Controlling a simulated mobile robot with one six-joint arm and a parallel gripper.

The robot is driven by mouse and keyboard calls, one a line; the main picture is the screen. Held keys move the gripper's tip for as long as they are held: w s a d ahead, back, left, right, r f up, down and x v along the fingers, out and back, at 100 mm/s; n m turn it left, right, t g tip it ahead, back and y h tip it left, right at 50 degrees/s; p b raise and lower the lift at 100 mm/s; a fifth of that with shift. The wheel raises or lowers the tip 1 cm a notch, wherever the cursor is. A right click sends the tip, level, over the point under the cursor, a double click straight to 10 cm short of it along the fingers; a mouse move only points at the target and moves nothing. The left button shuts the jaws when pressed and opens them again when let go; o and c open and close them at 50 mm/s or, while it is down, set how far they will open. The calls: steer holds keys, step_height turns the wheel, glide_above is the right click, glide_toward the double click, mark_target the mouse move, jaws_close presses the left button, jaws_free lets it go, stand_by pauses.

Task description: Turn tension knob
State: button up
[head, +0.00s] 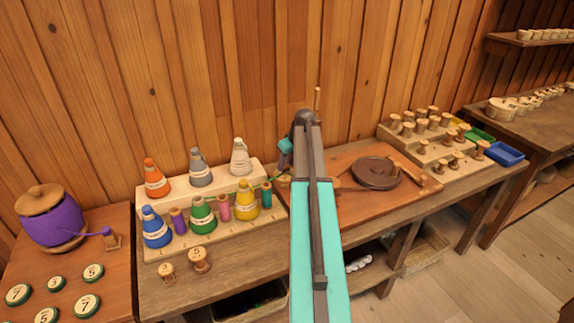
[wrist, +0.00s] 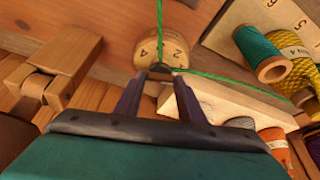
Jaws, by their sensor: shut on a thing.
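The tension knob (wrist: 160,46) shows in the wrist view as a round wooden piece marked with the numerals 4 and 2. My gripper (wrist: 160,72) has its two dark fingers drawn together at the lower edge of the knob, shut on a small dark part there. A green thread (wrist: 225,77) runs down past the knob and off to the right. In the head view my arm covers the knob and the fingertips.
A stepped wooden rack (head: 150,205) of coloured thread cones stands left of my arm. A brown board (head: 420,205) with a dark round disc (head: 376,173) lies to the right. A stepped stand (head: 432,160) holds several wooden spools. A purple pot (head: 52,226) stands far left.

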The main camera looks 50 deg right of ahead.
stand_by(0.4)
steer(key=o, duration=1)
steer(key=shift+o, duration=0.2)
steer(key=shift+r, duration=0.1)
steer(key=b+v, duration=0.3)
steer(key=v, duration=1)
steer(key=shift+s+r, duration=0.2)
steer(key=shift+r, duration=0.15)
steer(key=shift+a+f, duration=0.1)
steer(key=shift+a, duration=0.05)
